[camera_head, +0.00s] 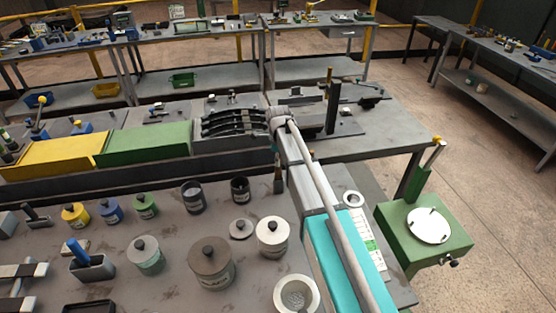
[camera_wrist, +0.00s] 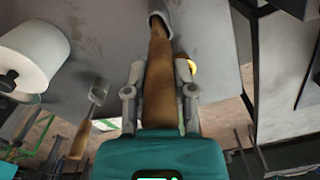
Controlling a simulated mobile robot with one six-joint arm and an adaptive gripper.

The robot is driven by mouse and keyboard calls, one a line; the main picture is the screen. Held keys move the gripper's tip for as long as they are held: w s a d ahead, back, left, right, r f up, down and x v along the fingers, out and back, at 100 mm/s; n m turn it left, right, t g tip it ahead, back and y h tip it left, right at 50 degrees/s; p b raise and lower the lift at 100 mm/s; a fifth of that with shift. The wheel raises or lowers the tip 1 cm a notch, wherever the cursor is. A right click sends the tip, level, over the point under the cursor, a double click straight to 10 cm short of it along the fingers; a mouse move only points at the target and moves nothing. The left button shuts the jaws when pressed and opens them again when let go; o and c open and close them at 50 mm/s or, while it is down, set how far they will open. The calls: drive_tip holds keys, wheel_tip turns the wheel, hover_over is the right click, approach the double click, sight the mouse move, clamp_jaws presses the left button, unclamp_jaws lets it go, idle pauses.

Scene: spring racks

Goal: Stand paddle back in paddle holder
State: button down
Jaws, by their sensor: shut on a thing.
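A brown wooden piece, which looks like the paddle (camera_wrist: 158,85), lies between the fingers of my gripper (camera_wrist: 160,72) in the wrist view. The fingers are shut on it from both sides. It narrows away from my gripper and meets a grey rounded collar (camera_wrist: 160,20). I cannot tell whether this collar is part of the paddle or a separate holder. In the head view my arm hides the fingers and the held piece. I cannot surely pick out the paddle holder.
A white jar (camera_head: 272,238) with a black knob stands near my arm; it also shows in the wrist view (camera_wrist: 35,55). A small brown-handled tool (camera_wrist: 80,140) is left of my gripper. Other jars (camera_head: 211,262) crowd the front bench. A green stand (camera_head: 455,225) is at right.

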drive_tip(key=shift+c, duration=1.8)
unclamp_jaws()
drive_tip(key=o, duration=0.4)
drive_tip(key=shift+c, duration=0.2)
drive_tip(key=shift+r+p, duration=3.5)
drive_tip(key=shift+p, duration=0.05)
